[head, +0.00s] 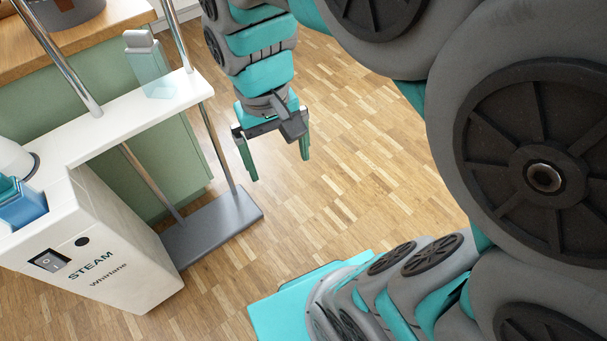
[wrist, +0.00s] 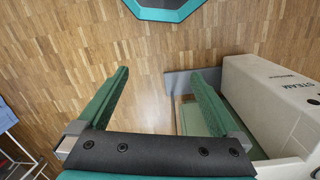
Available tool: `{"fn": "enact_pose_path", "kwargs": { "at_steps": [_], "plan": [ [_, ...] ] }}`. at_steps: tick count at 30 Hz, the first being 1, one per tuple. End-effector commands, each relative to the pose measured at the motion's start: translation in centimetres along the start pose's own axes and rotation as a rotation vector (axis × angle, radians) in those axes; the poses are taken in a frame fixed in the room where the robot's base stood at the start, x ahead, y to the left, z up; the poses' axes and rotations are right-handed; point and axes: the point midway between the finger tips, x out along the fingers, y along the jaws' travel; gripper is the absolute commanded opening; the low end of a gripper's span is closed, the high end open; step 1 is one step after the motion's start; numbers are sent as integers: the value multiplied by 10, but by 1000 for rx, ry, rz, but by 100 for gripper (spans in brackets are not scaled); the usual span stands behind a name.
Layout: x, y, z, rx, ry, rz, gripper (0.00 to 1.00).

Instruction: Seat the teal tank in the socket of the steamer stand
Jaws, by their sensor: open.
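A translucent pale-teal tank (head: 151,72) with a grey cap stands upright on the white top of the steamer stand (head: 130,120), near its far end. The stand has a white body marked STEAM, which also shows at the right of the wrist view (wrist: 275,100). A blue block-like part with a teal top (head: 22,206) sits on the stand at the left edge of the head view, partly cut off. I cannot make out an empty socket. My gripper (head: 279,167) is open and empty, pointing down over the floor, right of the stand and apart from the tank. Its green fingers frame bare floor in the wrist view (wrist: 161,75).
Chrome poles (head: 216,147) rise from a grey base plate (head: 212,228) on the floor. A green cabinet with a wooden top (head: 110,30) stands behind the stand, with a grey round container (head: 70,12) on it.

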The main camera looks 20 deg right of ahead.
Motion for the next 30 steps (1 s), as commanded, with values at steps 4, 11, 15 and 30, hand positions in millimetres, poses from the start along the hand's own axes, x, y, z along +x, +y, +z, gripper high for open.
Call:
{"fn": "enact_pose_path", "kwargs": {
  "at_steps": [4,11,15,30],
  "plan": [
    [36,25,56,5,-56,-28,100],
    [62,33,94,-7,-88,-50,100],
    [64,33,96,-9,-89,-52,100],
    [62,33,95,-9,-89,-51,100]
  ]
}}
